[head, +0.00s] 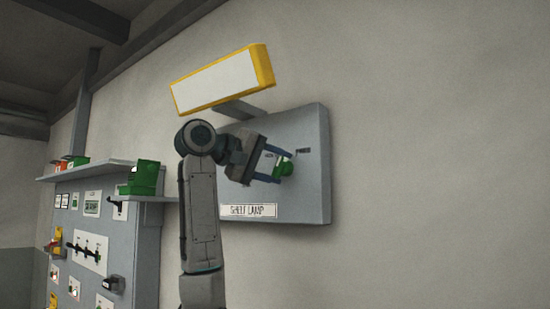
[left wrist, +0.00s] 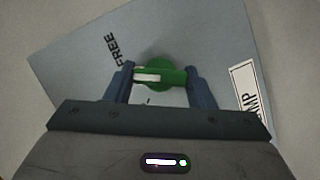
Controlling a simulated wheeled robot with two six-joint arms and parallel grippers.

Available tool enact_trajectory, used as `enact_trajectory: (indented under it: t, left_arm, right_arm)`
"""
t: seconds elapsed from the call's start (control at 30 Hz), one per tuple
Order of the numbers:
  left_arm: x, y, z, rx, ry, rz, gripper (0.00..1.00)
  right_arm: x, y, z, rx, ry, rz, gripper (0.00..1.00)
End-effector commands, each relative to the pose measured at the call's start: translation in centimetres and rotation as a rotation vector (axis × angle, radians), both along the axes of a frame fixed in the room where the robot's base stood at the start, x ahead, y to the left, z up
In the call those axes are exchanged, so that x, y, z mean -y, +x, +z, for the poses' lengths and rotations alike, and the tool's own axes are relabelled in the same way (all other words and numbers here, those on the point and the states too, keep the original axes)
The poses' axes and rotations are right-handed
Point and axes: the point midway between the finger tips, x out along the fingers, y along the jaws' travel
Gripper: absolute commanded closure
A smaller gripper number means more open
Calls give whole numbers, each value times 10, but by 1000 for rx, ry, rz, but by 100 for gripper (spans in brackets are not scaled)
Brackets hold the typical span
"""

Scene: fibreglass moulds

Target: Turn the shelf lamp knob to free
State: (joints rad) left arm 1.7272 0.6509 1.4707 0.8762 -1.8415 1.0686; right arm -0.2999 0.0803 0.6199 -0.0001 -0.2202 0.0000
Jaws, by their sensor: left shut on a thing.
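The shelf lamp knob (head: 284,169) is green and sits on a grey wall panel (head: 312,205) labelled SHELF LAMP. In the left wrist view the knob (left wrist: 160,72) has a round base and a bar grip with a white mark on its left part. The word FREE (left wrist: 117,50) is printed on the panel up and left of the knob. My left gripper (head: 280,166) is shut on the knob, with one blue finger at each end of the bar. The fingers hide the bar's ends. My right gripper is not in view.
A yellow-framed lamp box (head: 264,68) with a white face juts out above the panel. To the left stands a grey cabinet (head: 147,240) with switches, and a shelf (head: 90,170) holding green and orange bins. The wall right of the panel is bare.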

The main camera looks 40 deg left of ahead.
Motion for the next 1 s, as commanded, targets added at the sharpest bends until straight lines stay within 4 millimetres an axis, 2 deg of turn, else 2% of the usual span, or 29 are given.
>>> enact_trajectory:
  t: [0.1,0.4,1.0]
  left_arm:
    - [1,1,2,-14,90,-1,74]
    - [1,0,1,-31,248,-1,74]
    - [1,0,0,-36,308,0,74]
  right_arm:
    - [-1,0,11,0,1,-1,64]
    - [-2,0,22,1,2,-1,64]
    - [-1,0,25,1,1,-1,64]
